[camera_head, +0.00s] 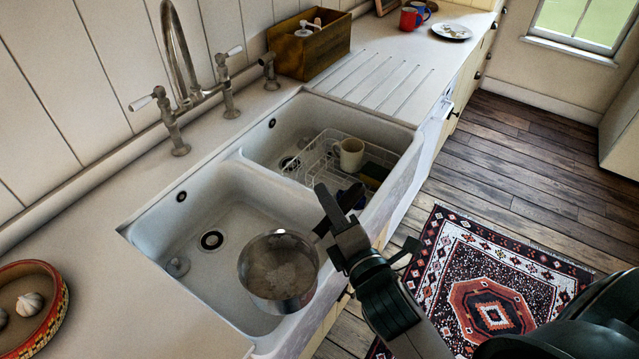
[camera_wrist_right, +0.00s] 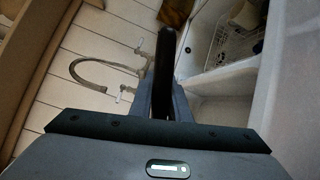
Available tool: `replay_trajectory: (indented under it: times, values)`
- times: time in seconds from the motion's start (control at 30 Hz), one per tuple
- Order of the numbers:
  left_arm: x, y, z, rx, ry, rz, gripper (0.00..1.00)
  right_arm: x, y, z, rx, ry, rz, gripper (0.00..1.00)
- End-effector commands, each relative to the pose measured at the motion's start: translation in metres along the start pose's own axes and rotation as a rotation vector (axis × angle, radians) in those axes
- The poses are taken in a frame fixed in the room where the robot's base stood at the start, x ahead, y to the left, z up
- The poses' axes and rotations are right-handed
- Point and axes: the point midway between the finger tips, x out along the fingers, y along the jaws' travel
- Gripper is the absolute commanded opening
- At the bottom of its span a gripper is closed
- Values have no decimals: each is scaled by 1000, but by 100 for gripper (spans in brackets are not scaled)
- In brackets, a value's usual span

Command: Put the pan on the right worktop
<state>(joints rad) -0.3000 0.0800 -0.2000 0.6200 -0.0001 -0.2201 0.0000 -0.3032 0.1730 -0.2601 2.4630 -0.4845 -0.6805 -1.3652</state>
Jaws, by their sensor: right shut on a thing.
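The pan (camera_head: 278,268) is a round steel pan with a dark handle. In the head view it is over the front of the left sink basin, seemingly near rim height; I cannot tell whether it touches the sink. My right gripper (camera_head: 338,222) is shut on the pan's handle, which also shows between the jaws in the wrist view (camera_wrist_right: 175,65). The right worktop (camera_head: 424,50) lies beyond the right basin, with draining grooves near the sink. My left gripper is out of view.
A wire rack (camera_head: 318,160) with a cream mug (camera_head: 349,154) stands in the right basin. A wooden box (camera_head: 312,45), a red mug (camera_head: 410,19) and a plate (camera_head: 451,31) sit on the right worktop. The grooved part is clear. A tap (camera_head: 178,60) rises behind the sink.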

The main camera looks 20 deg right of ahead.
Motion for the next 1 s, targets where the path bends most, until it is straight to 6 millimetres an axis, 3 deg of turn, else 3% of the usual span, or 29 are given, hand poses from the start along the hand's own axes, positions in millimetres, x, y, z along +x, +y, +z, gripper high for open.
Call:
replay_trajectory:
  times: [0.33,1.0]
  values:
    - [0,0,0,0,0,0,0,-35,-11,-4,0,1,1,0]
    - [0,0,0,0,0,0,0,-40,-12,-4,-1,2,3,0]
